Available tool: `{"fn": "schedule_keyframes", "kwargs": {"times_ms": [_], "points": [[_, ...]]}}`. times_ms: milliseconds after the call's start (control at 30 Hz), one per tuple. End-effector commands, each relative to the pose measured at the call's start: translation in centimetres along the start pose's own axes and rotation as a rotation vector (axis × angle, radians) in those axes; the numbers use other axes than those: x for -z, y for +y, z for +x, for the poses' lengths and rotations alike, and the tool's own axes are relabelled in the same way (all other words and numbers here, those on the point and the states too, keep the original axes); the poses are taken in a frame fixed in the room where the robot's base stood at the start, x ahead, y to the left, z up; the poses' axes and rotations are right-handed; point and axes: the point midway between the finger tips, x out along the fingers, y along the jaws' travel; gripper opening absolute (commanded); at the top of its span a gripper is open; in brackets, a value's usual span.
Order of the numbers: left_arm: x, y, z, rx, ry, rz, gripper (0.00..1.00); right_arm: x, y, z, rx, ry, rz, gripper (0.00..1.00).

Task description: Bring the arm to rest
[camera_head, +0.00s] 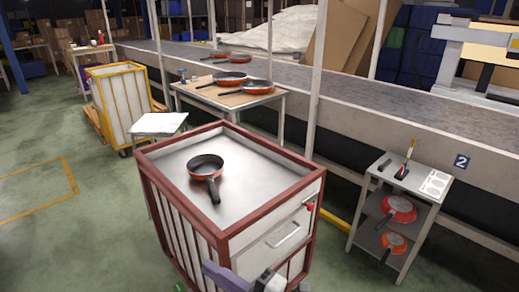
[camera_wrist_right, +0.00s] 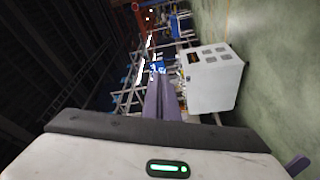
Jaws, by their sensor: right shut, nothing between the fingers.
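My right gripper (camera_head: 208,267) shows at the bottom edge of the head view, in front of the near side of the red-framed cart (camera_head: 228,225). In the right wrist view its purple fingers (camera_wrist_right: 161,75) are together and hold nothing. Most of my right arm is out of the picture. My left gripper is not in view. A black and orange pan (camera_head: 206,167) sits on the cart's metal top, with its handle towards me.
A table (camera_head: 228,100) with several pans stands behind the cart, before the conveyor (camera_head: 330,90). A shelf stand (camera_head: 383,174) with pans is at the right. A yellow-framed cart (camera_head: 121,103) is at the left. Open green floor lies at the left. A white cabinet (camera_wrist_right: 213,82) shows in the wrist view.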

Motion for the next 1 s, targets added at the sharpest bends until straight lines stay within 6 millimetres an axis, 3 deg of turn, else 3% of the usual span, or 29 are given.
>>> {"fn": "schedule_keyframes", "kwargs": {"times_ms": [133,233,367,500,600,700,1000], "points": [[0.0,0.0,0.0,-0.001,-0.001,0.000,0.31,-5.2,-2.5,-7.5,-0.128,-0.363,0.439,0.00],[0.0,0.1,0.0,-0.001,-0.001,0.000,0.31,-7.7,-6.0,-14.0,-0.174,-0.596,0.708,0.00],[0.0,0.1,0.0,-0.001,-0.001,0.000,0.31,-8.3,-11.2,-22.1,-0.197,-0.851,1.003,0.00],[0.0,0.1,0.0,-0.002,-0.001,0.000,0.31,-6.7,-15.6,-29.0,-0.196,-1.050,1.242,0.00],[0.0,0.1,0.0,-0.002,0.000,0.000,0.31,-5.4,-17.4,-32.1,-0.190,-1.139,1.350,0.00],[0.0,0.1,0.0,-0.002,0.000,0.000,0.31,-4.5,-18.4,-33.6,-0.185,-1.184,1.408,0.00],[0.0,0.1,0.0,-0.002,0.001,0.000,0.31,-4.2,-18.7,-34.1,-0.183,-1.198,1.427,0.00]]}}
